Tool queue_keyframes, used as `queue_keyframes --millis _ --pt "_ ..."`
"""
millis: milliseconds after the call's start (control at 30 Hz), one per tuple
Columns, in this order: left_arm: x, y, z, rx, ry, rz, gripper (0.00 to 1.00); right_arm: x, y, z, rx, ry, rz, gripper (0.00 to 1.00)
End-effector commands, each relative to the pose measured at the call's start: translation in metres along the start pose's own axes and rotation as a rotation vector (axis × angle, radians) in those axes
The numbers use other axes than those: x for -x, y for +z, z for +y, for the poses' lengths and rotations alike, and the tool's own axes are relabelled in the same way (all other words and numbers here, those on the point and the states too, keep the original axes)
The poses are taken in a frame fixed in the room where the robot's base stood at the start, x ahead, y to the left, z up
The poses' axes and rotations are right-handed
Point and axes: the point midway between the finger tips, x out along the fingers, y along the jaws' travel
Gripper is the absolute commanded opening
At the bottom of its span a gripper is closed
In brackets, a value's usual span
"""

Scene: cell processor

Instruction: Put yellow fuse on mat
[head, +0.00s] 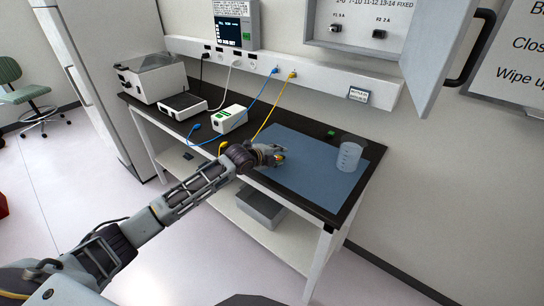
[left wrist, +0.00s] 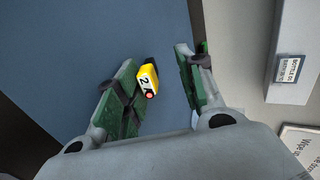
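The yellow fuse (left wrist: 148,79), marked with a 2 and with a red dot on its end, is between the fingers of my left gripper (left wrist: 156,57) in the left wrist view. It lies close against the left finger, with a clear gap to the right finger. The fingers are apart. The blue mat (head: 309,177) covers the right part of the bench and fills the background in the left wrist view (left wrist: 60,70). In the head view my left gripper (head: 277,154) is low over the mat's left part. I cannot tell whether the fuse touches the mat. My right gripper is not in view.
A clear beaker (head: 349,157) stands at the mat's right side, with a small green item (head: 331,133) behind it. A white box (head: 230,119) and cables lie left of the mat. An open cabinet door (head: 440,55) hangs above. The middle of the mat is clear.

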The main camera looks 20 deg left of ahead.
Motion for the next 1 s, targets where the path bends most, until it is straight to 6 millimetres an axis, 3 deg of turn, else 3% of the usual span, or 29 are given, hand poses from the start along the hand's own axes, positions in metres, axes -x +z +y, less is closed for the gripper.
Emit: queue_keyframes --millis 367,1000 --pt "0.019 0.001 0.001 -0.001 0.000 -0.001 0.38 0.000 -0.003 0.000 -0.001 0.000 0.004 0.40" --pt "0.079 0.001 0.001 -0.002 0.001 -0.001 0.38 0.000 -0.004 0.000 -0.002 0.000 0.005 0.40"
